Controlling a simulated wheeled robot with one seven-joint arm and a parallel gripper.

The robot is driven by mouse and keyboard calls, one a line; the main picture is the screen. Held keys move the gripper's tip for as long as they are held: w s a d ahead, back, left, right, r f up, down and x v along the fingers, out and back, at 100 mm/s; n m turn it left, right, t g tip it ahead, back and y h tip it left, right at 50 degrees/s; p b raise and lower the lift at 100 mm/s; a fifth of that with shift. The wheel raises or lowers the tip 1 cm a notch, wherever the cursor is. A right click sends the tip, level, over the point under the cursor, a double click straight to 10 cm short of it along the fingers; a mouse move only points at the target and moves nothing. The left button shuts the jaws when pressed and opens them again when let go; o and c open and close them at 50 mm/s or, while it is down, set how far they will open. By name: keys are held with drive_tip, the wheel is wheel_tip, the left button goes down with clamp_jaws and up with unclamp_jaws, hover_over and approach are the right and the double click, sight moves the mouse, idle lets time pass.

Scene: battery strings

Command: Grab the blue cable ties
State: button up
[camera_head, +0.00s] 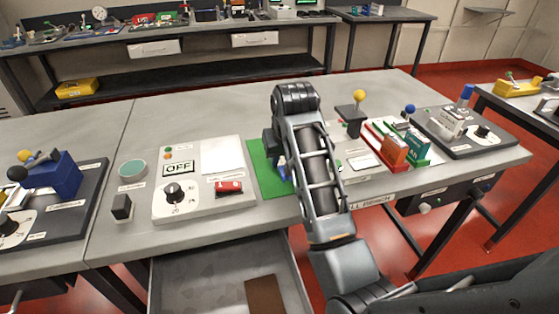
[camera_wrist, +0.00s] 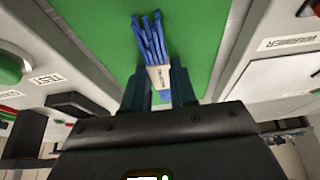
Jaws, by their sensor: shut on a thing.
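The blue cable ties (camera_wrist: 149,38) are a bundle of thin blue strips with a white label band, seen at the top middle of the wrist view over a green mat (camera_wrist: 88,22). My gripper (camera_wrist: 160,88) is shut on the bundle at its banded part, with one dark finger on each side. In the head view my gripper (camera_head: 277,158) is at the green mat (camera_head: 262,179), and my arm hides most of it and nearly all of the ties. I cannot tell whether the bundle touches the mat.
A grey panel with an OFF display (camera_head: 178,168) and black knob stands left of the mat. Right of it are a yellow-knobbed lever (camera_head: 359,97) and red and green trays with small boxes (camera_head: 394,150). An open drawer (camera_head: 215,280) sticks out below the bench front.

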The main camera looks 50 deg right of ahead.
clamp_jaws()
drive_tip(key=shift+r, duration=0.1)
